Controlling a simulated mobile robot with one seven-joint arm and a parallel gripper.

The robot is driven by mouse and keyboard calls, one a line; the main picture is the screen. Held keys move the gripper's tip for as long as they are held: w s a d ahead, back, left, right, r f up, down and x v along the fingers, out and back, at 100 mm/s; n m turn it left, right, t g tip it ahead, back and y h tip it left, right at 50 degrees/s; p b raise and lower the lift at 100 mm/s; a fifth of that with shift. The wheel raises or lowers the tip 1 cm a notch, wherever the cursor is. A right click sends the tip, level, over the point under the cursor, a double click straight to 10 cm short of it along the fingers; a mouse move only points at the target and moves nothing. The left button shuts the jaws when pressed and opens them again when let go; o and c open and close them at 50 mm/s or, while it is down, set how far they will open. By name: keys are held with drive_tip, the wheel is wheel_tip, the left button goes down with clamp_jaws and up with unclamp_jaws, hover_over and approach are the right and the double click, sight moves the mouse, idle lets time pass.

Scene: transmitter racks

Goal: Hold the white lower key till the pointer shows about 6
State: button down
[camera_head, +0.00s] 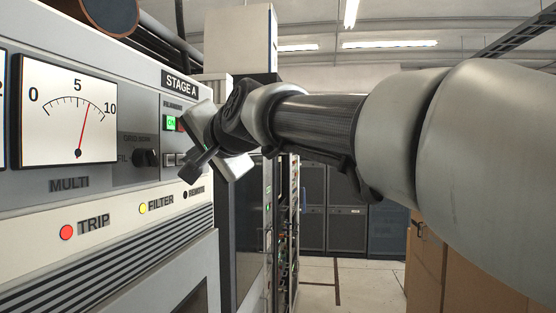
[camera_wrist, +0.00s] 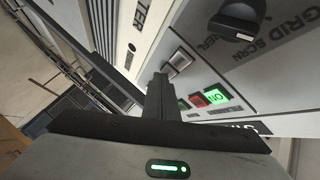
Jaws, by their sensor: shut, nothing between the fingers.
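The meter (camera_head: 68,112) at the left of the head view has a 0 to 10 scale. Its red pointer (camera_head: 84,130) stands a little right of 5, at roughly 6 to 7. A pale square key (camera_wrist: 178,62) with a dark frame shows in the wrist view, near the green ON key (camera_wrist: 215,97) and the red key (camera_wrist: 197,100). In the head view, small keys (camera_head: 168,160) sit below the green ON key. My gripper (camera_wrist: 159,80) is shut and empty, its tips beside the pale key. The fingers hide part of the panel; I cannot tell whether they touch a key.
Cardboard boxes (camera_head: 465,270) stand at the lower right. Dark cabinets (camera_head: 345,228) stand at the back, with clear floor before them.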

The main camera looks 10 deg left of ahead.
idle(0.8)
drive_tip(key=shift+d+b, duration=0.65)
drive_tip(key=shift+d, duration=0.1)
drive_tip(key=shift+s+d+b, duration=0.15)
drive_tip(key=shift+d+b, duration=0.7)
drive_tip(key=shift+d, duration=0.4)
drive_tip(key=shift+s+d+b, duration=0.1)
drive_tip(key=shift+d+b, duration=0.7)
drive_tip(key=shift+d, duration=0.45)
